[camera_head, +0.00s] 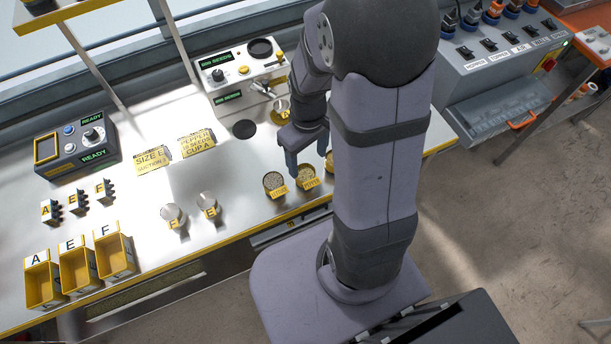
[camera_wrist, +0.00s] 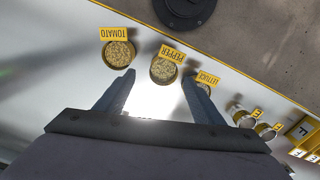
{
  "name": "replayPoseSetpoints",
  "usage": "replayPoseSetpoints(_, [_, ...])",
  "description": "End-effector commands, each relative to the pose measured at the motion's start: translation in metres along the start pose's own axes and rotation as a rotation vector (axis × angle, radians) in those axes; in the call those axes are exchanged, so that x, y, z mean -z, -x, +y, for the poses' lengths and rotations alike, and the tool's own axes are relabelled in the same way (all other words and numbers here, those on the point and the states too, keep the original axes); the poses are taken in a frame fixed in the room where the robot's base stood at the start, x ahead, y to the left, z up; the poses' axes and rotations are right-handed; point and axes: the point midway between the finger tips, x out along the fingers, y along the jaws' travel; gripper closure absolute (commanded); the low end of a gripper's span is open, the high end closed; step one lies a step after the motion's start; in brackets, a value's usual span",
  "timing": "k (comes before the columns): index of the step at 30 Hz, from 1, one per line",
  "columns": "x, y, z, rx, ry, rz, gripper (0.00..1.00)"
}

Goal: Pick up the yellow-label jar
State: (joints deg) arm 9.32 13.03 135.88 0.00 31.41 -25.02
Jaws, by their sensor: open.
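Three round jars of pale seeds with yellow labels stand in a row near the bench's front edge. The lettuce jar (camera_head: 273,181) is on the left, the pepper jar (camera_head: 306,173) is in the middle, and the tomato jar (camera_head: 329,162) is partly hidden by my arm. My gripper (camera_head: 306,166) is open and empty above the row. In the wrist view, my gripper (camera_wrist: 158,76) has its fingers spread on either side of the pepper jar (camera_wrist: 163,70). The tomato jar (camera_wrist: 118,53) is to the left; the lettuce jar (camera_wrist: 203,88) is partly covered by the right finger.
Two metal cups (camera_head: 173,216) with yellow tags E and F stand left of the jars. Yellow bins (camera_head: 78,266) marked A, E, F stand at far left. The seeder machine (camera_head: 243,75) stands behind. Yellow cards (camera_head: 198,142) lie mid-bench, with clear surface around them.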

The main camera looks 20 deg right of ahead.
Motion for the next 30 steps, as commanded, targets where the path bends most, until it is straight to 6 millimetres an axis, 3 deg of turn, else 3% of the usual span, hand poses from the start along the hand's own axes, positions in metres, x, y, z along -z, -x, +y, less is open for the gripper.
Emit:
replayPoseSetpoints(8, [0.001, -0.001, 0.000, -0.003, 0.069, 0.005, 0.38])
replayPoseSetpoints(30, [-0.001, -0.039, -0.006, 0.000, 0.068, 0.000, 0.38])
